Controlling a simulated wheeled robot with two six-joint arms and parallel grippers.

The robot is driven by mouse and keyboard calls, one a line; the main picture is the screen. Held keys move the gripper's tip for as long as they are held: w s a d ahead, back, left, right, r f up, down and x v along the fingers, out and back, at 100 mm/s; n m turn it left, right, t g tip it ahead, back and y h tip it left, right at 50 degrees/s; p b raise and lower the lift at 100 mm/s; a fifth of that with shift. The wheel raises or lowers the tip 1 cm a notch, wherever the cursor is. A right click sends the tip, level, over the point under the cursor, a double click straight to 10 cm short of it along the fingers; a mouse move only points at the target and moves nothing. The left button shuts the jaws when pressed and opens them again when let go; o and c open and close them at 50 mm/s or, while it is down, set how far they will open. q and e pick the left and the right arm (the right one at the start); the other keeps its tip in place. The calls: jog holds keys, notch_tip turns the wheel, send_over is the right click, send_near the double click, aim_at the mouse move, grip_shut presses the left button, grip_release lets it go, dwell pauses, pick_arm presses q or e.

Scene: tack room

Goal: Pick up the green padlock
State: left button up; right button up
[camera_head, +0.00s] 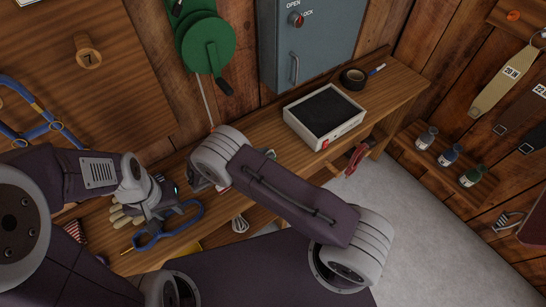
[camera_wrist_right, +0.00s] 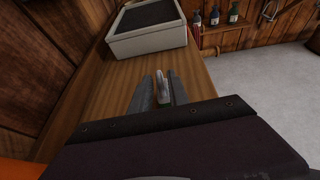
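In the right wrist view, a small thing with a silvery upper part and green lower part, which looks like the green padlock (camera_wrist_right: 163,96), stands between the two fingers of my right gripper (camera_wrist_right: 163,92). Whether the fingers press on it or stand just around it I cannot tell. In the head view my right forearm hides most of that gripper; a bit of green (camera_head: 268,153) shows just past the forearm, over the wooden bench (camera_head: 252,138). My left gripper (camera_head: 167,196) is at the left part of the bench, above a blue loop; its fingers are not clear.
A white box with a dark top (camera_head: 324,114) stands on the bench, beyond the right gripper. The blue loop (camera_head: 168,232) and a pale wooden hand-like thing (camera_head: 122,214) are beside the left gripper. Bottles (camera_head: 449,155) stand on a wall shelf.

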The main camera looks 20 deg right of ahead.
jog(key=shift+s+a+r, duration=0.1)
jog(key=shift+a+r, duration=0.05)
jog(key=shift+a, duration=0.15)
grip_shut()
jog(key=shift+d, duration=0.35)
jog(key=shift+a, duration=0.1)
jog(key=shift+f, duration=0.25)
dwell(0.3)
jog(key=shift+r, duration=0.6)
notch_tip(320, 180, up, 3)
jog(key=shift+r, duration=0.1)
jog(key=s+r, duration=0.6)
jog(key=s, duration=0.5)
jog(key=shift+s+d+r+p, duration=0.25)
jog(key=shift+d+r+p, duration=0.1)
jog(key=shift+p, duration=0.1)
